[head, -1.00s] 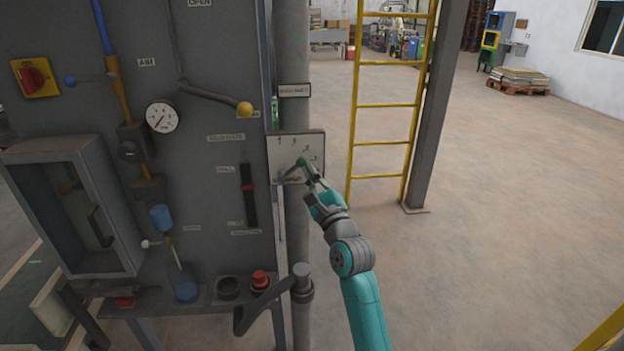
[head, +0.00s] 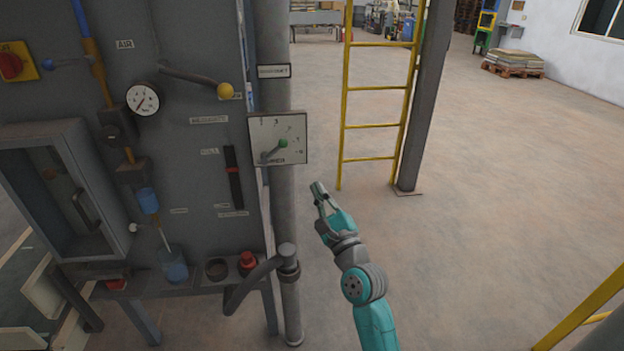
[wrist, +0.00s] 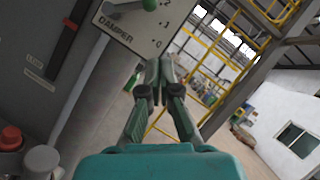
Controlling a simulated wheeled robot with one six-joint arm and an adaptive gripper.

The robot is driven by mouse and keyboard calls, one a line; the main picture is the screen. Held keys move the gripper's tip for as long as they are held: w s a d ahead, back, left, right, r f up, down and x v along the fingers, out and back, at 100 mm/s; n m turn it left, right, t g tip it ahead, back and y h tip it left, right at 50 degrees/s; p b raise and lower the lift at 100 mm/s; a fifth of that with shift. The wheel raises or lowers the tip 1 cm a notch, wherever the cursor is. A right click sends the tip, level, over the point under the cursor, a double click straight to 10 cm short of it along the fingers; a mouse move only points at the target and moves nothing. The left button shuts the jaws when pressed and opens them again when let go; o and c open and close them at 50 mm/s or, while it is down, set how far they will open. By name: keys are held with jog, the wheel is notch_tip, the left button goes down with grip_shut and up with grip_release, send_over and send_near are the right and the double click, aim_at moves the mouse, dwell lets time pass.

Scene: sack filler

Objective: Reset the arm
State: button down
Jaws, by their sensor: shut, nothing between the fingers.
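My gripper (head: 317,190) is shut and empty. It is in free air to the right of and below the white damper plate (head: 290,150), clear of it in the head view.
The grey machine panel (head: 200,90) with gauge, levers and knobs fills the left. A vertical pipe (head: 284,215) runs down beside it. A yellow ladder (head: 375,125) and a dark post (head: 425,95) stand behind. Open floor (head: 500,200) lies to the right.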

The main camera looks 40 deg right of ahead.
jog(key=shift+v, duration=0.9)
jog(key=s+a+f+n+g+y, duration=0.2)
jog(key=s+a+f+n+g, duration=0.1)
jog(key=s+a+f+n, duration=1.35)
jog(key=s+a+f+n+g+y, duration=0.1)
jog(key=s+a+n+y, duration=0.1)
jog(key=s+n, duration=0.5)
jog(key=s+a+f+n+g+y, duration=0.1)
jog(key=s+a+n, duration=0.3)
jog(key=s, duration=1.2)
jog(key=n+g+y, duration=0.1)
jog(key=n, duration=0.3)
jog(key=shift+a, duration=0.15)
jog(key=shift+s, duration=0.1)
